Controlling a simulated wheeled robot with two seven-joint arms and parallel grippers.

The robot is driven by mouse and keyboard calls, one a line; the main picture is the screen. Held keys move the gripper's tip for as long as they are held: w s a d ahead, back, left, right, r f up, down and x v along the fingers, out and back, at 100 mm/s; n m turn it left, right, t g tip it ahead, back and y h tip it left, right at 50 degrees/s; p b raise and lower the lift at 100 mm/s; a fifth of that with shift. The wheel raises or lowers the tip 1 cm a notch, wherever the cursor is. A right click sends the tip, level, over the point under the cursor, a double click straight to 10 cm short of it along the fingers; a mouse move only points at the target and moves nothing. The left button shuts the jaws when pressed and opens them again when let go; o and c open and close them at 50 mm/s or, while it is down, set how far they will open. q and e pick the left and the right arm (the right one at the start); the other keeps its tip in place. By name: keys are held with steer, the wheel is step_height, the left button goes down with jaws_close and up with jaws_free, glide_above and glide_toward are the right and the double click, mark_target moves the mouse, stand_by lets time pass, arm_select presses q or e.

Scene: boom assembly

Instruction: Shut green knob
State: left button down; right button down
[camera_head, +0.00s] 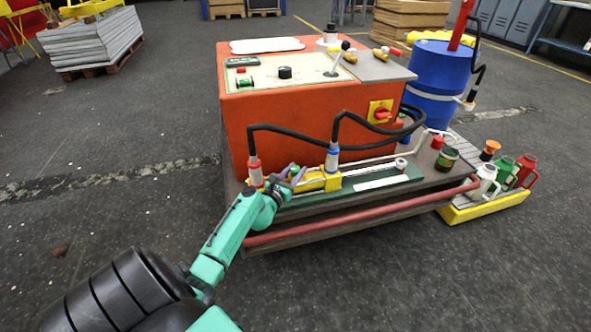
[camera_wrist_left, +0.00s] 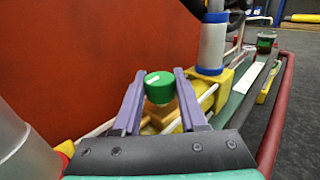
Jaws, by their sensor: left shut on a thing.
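The green knob (camera_wrist_left: 160,88) has a white mark on its top and sits low in front of the orange cabinet, above a tan-yellow base. My left gripper (camera_wrist_left: 158,78) has its two purple fingers on either side of the knob and is shut on it. In the head view my left gripper (camera_head: 286,175) is at the front edge of the cart, between the red-collared and blue-collared hose fittings, and mostly hides the knob there. My right gripper is not in view.
The red-collared fitting (camera_head: 255,172) and blue-collared fitting (camera_head: 333,160) stand close on both sides, with black hoses looping above. The orange cabinet (camera_head: 290,130) rises just behind. A red rail (camera_head: 360,214) runs along the cart's front.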

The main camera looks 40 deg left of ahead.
arm_select(q)
steer(key=shift+h, duration=0.3)
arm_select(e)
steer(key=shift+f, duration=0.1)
arm_select(q)
steer(key=shift+c, duration=2.2)
jaws_free()
steer(key=shift+s+d, duration=0.1)
steer(key=shift+s, duration=0.3)
steer(key=s, duration=0.2)
steer(key=s+p, duration=0.1)
steer(key=s+d, duration=0.1)
steer(key=s, duration=0.1)
steer(key=shift+s+p, duration=0.35)
steer(key=shift+p, duration=0.05)
glide_toward(293, 174)
steer(key=s, duration=0.3)
steer(key=shift+d, duration=0.25)
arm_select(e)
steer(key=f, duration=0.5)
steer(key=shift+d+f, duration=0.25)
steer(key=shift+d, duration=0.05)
arm_select(q)
steer(key=shift+w+f, duration=0.1)
